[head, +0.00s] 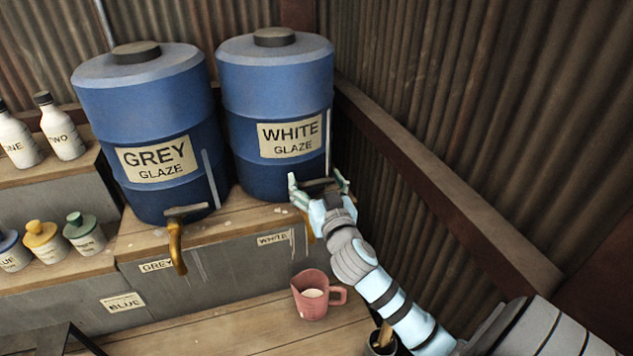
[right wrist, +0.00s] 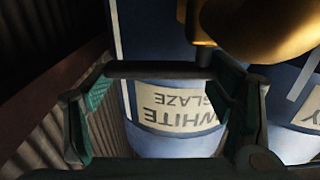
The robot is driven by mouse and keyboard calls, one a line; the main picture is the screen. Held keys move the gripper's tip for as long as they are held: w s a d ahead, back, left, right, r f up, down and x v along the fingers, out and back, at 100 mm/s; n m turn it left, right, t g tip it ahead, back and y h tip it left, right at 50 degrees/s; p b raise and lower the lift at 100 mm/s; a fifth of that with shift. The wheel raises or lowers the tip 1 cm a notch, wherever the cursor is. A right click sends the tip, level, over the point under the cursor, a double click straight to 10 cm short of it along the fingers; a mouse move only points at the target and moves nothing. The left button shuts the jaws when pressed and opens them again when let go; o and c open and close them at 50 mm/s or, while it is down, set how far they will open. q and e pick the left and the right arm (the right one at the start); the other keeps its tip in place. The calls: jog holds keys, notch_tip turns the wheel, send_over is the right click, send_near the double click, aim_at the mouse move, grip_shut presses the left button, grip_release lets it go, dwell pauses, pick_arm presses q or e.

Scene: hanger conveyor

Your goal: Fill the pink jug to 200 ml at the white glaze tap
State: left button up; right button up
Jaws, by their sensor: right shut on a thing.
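The pink jug (head: 318,306) stands upright on the lower wooden bench, handle to the right, with some white liquid inside. Its level against any marks is too small to read. The blue white glaze drum (head: 275,85) stands on the shelf above. Its brass tap (head: 309,232) is mostly hidden behind my right gripper; brass also shows large in the right wrist view (right wrist: 265,28). My right gripper (head: 318,187) is shut on the dark tap lever (right wrist: 150,70), which lies across between its fingers. I cannot make out a stream. My left gripper is not in view.
The grey glaze drum (head: 145,130) stands to the left with its own brass tap (head: 176,245). Bottles (head: 62,128) and lidded jars (head: 84,234) stand further left. A wooden rail (head: 450,190) and corrugated wall close off the right side. A dark pot (head: 380,343) stands near the front.

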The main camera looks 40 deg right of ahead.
jog(key=shift+f, duration=0.2)
jog(key=shift+f+m+h+b, duration=0.1)
jog(key=shift+m+h+b, duration=0.3)
jog(key=shift+m+h, duration=0.1)
jog(key=h, duration=0.1)
jog(key=m+g+b, duration=0.1)
jog(key=m+h, duration=0.1)
jog(key=shift+s+a+g+h+b, duration=0.25)
jog(key=shift+a+g+h+b, duration=0.05)
jog(key=shift+g+b, duration=0.1)
jog(key=shift+s+h, duration=0.1)
jog(key=shift+h, duration=0.2)
jog(key=shift+g, duration=0.3)
